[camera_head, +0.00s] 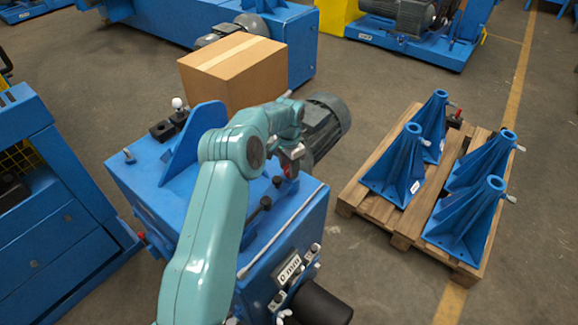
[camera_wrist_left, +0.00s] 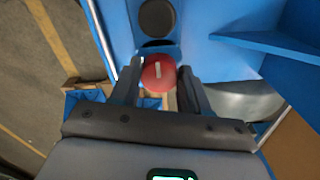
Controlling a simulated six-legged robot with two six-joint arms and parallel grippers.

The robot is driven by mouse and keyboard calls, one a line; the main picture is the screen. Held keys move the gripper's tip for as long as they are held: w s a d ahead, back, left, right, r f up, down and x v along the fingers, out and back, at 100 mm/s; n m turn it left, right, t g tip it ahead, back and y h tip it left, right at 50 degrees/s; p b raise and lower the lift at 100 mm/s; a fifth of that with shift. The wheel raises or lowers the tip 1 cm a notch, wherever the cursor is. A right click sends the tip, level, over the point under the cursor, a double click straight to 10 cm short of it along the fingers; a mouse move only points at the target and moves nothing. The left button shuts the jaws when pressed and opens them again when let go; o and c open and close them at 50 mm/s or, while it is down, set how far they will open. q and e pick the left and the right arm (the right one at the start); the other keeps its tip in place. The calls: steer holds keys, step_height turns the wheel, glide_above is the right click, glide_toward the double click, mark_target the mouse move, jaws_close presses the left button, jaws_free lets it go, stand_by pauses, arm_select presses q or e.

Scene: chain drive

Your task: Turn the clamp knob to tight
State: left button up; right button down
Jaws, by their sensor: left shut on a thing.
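The clamp knob (camera_wrist_left: 158,75) is red and round, with a short white mark on its face. In the left wrist view the mark runs nearly straight up and down in the picture. My left gripper (camera_wrist_left: 157,86) has a finger on each side of the knob and is shut on it. In the head view my left gripper (camera_head: 291,160) is at the right side of the blue machine (camera_head: 150,195), in front of the grey motor, and only a bit of the red knob (camera_head: 291,173) shows beneath it. My right gripper is in neither view.
A cardboard box (camera_head: 232,68) stands behind the machine, and a grey motor (camera_head: 326,122) sticks out beside my gripper. A plate reading "0 mm" (camera_head: 288,268) is on the machine's front. A wooden pallet (camera_head: 372,210) with several blue stands is at the right, with floor between.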

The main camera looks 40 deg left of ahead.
arm_select(q)
steer(key=o, duration=1.1)
steer(key=shift+c, duration=0.2)
steer(key=shift+r, duration=0.15)
step_height(320, 180, up, 16)
steer(key=p, duration=0.1)
steer(key=shift+p, duration=0.3)
